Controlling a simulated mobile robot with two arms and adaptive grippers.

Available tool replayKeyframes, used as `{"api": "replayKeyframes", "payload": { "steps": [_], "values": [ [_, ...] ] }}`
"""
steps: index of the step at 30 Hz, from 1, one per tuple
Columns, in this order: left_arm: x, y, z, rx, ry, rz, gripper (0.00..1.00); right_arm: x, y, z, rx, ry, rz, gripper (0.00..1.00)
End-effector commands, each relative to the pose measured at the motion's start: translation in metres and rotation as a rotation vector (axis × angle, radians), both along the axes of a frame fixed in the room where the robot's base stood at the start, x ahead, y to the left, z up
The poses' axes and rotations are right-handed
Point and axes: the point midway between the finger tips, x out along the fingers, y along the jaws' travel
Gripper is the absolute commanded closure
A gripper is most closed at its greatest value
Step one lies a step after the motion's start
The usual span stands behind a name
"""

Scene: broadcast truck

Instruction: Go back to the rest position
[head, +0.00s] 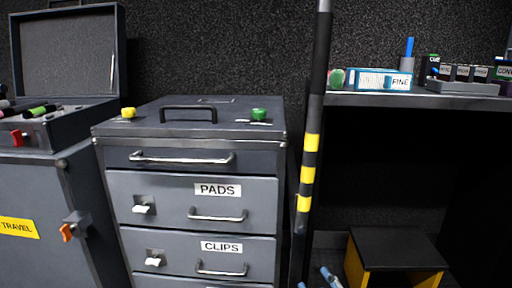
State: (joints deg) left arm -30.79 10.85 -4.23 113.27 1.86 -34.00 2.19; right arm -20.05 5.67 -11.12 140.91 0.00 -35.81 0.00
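Neither of my grippers shows in the head view, and no part of my arms can be made out. The task names no object. In front of me stands a grey drawer cabinet (190,157) with drawers labelled PADS (218,190) and CLIPS (221,247). Its drawers look shut. A yellow knob-like piece (128,113) and a green one (259,114) sit on its top, beside a black handle (188,108).
A grey case (60,190) labelled TRAVEL stands left, under an open-lidded box (70,128). A striped pole (309,160) rises right of the cabinet. A shelf (420,100) holds small boxes; a black-and-yellow stool (395,248) stands below. Blue-and-white items (331,277) show at the bottom edge.

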Motion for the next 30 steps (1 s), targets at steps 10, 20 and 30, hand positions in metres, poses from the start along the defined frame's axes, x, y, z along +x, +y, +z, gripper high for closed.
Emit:
{"api": "replayKeyframes", "payload": {
  "steps": [10, 20, 30],
  "values": [
    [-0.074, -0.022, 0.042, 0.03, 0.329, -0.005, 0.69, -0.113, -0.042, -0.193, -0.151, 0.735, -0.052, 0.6],
    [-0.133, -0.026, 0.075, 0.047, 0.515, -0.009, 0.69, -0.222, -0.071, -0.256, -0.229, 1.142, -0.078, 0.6],
    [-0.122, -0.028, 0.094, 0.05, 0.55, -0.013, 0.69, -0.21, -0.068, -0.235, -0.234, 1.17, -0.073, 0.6]
  ]
}}
